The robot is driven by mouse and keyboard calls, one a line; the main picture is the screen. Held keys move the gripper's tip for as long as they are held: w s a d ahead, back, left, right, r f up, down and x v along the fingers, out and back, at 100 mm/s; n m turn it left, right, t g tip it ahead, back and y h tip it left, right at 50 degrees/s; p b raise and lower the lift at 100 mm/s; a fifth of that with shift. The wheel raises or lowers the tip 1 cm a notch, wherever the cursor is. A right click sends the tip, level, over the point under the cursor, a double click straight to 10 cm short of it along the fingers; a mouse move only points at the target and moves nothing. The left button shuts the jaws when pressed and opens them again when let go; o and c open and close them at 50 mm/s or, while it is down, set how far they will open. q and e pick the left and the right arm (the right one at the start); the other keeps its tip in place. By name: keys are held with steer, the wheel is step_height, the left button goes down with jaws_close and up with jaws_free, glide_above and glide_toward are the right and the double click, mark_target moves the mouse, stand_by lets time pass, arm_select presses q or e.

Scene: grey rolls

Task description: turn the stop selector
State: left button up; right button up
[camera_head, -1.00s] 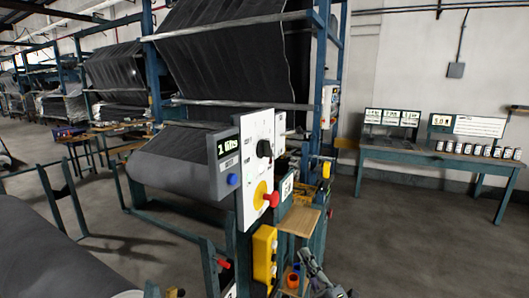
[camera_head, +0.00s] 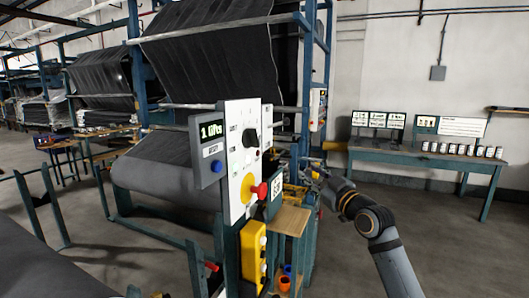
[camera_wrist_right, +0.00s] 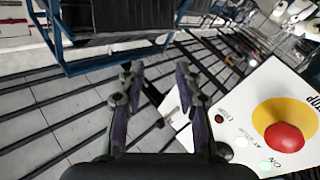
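A white control panel (camera_head: 240,160) stands upright near the centre of the head view. It carries a black knob (camera_head: 249,137) high up and a red button (camera_head: 260,190) on a yellow disc (camera_head: 246,188) lower down. I cannot tell which of these is the stop selector. The wrist view shows the red button (camera_wrist_right: 284,137) on its yellow disc (camera_wrist_right: 272,113), right of my fingers. My right gripper (camera_head: 315,174) is right of the panel and apart from it. Its fingers (camera_wrist_right: 155,78) are spread and hold nothing. My left gripper is not in view.
A grey display box (camera_head: 210,152) with a blue button adjoins the panel's left side. A yellow box (camera_head: 253,255) hangs below, beside a small wooden shelf (camera_head: 287,221). A table (camera_head: 420,160) stands at the right. Grey fabric rolls fill the left.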

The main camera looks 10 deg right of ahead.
steer(key=s+a+r+n+g+y+b, duration=0.1)
steer(key=s+a+r+n+g+y, duration=0.3)
steer(key=s+r+y, duration=0.3)
steer(key=n+g+y, duration=0.3)
steer(key=g, duration=0.2)
glide_toward(258, 138)
steer(key=p+x, duration=0.3)
steer(key=x, duration=0.4)
steer(key=shift+w+a+r+p, duration=0.15)
steer(key=shift+a+r+p, duration=0.05)
steer(key=shift+p, duration=0.2)
steer(key=shift+w+a+f, duration=0.15)
steer(key=shift+w+a, duration=0.15)
steer(key=shift+a, duration=0.05)
jaws_close()
